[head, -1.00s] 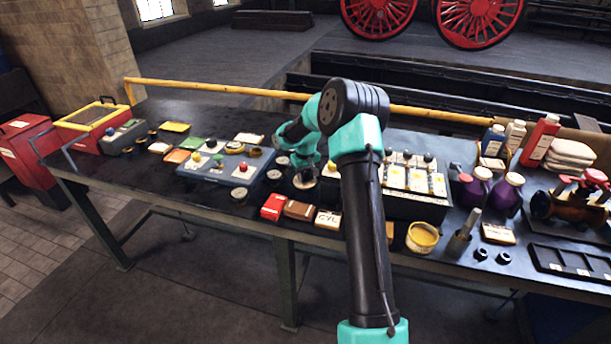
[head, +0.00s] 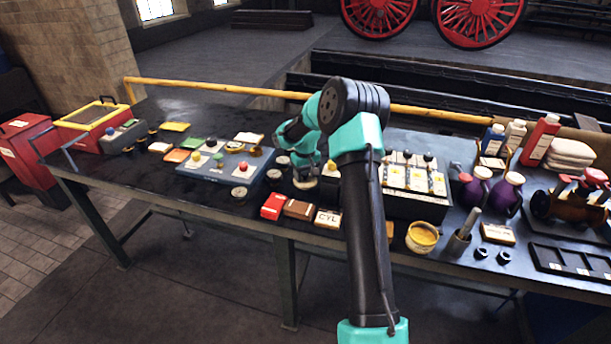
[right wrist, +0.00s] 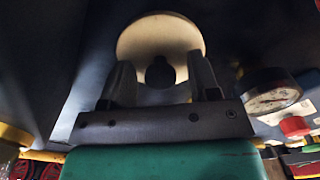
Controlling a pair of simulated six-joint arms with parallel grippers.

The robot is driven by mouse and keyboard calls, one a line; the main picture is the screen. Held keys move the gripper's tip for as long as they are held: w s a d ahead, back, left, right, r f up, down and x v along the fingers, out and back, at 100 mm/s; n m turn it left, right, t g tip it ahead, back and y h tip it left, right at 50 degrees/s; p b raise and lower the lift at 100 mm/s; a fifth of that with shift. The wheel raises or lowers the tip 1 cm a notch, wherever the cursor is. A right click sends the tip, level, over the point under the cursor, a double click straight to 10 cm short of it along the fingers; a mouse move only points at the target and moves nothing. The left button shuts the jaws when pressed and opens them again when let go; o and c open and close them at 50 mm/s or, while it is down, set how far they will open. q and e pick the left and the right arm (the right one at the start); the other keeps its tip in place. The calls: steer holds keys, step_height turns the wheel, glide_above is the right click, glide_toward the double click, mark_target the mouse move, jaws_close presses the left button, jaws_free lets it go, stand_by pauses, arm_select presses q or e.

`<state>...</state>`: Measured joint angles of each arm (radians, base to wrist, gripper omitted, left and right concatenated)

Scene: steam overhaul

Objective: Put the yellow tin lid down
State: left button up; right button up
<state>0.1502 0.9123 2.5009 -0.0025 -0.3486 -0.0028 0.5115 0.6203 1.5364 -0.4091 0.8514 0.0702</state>
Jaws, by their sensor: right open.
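My right gripper (right wrist: 160,80) is open, with one finger on each side of a dark round knob. Below the knob is a pale round lid (right wrist: 135,42), which I take to be the yellow tin lid; its colour looks washed out. In the head view my right gripper (head: 304,180) points down at the table, beside the blue tray, and mostly covers the lid. I cannot tell whether the fingers touch the knob. An open round tin (head: 422,237) with yellow inside stands further right. My left gripper is not in view.
A gauge (right wrist: 270,95) lies close beside the lid. The blue tray (head: 215,174) with coloured knobs is to the left. Small boxes, one of them red (head: 273,206), lie in front. A dark case (head: 415,205) stands to the right.

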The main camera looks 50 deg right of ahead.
mark_target(305, 173)
step_height(305, 173, up, 12)
stand_by(0.5)
steer(key=shift+f, duration=0.1)
stand_by(0.4)
